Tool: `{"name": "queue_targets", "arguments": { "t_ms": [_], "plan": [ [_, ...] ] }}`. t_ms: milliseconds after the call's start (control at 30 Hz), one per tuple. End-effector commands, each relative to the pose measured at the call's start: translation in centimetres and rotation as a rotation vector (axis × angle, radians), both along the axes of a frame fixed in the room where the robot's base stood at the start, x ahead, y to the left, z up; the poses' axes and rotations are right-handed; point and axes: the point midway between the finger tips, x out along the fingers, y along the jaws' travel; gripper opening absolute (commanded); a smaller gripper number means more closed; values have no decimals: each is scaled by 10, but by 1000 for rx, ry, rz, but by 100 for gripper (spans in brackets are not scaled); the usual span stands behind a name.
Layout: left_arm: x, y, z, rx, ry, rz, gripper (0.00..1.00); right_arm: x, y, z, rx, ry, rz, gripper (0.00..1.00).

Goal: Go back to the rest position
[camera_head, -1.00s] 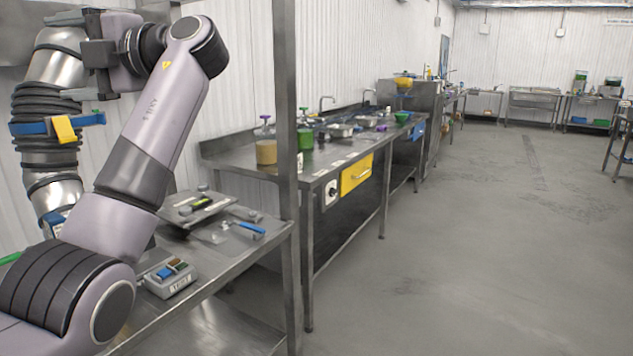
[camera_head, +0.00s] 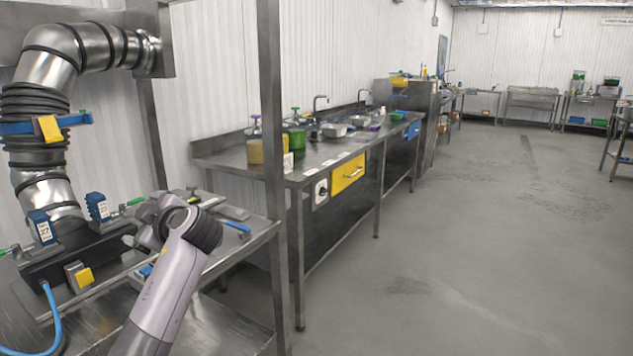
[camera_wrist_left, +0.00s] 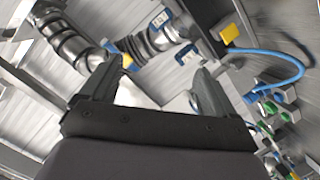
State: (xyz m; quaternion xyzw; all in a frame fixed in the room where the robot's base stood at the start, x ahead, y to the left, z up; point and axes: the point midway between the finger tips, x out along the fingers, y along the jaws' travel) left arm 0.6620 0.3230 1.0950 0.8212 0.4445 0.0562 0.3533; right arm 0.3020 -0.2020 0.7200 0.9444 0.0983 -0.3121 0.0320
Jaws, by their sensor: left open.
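My left gripper (camera_wrist_left: 157,84) shows in the left wrist view with its two dark fingers spread apart. Nothing is between the fingertips, so it is open and empty. In the head view my left arm (camera_head: 168,285) rises from the bottom edge, folded low in front of the near steel table (camera_head: 262,238). Its gripper cannot be made out there. My right gripper is in neither view.
A ribbed metal pipe (camera_head: 40,103) with a blue clamp runs down behind my arm to a dark manifold (camera_head: 85,255) with a blue hose. A steel post (camera_head: 272,150) stands right of the arm. A long workbench (camera_head: 310,167) stands beyond. The floor at right is clear.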

Motion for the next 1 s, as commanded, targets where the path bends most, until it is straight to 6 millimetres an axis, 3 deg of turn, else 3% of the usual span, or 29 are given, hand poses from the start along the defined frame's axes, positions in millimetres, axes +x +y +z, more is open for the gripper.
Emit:
{"name": "queue_targets", "arguments": {
  "t_ms": [33,200,367,500,733,1000],
  "plan": [
    [-3,-3,-34,15,73,-60,89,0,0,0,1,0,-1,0],
    [-19,-17,-128,77,286,-280,89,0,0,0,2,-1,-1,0],
    [-51,-33,-206,137,442,-488,89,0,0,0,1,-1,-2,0],
    [-90,-49,-265,192,545,-668,89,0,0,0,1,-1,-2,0],
    [-171,-76,-336,285,646,-942,89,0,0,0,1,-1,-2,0],
    [-278,-103,-375,398,672,-1205,89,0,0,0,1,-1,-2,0]
  ]
}}
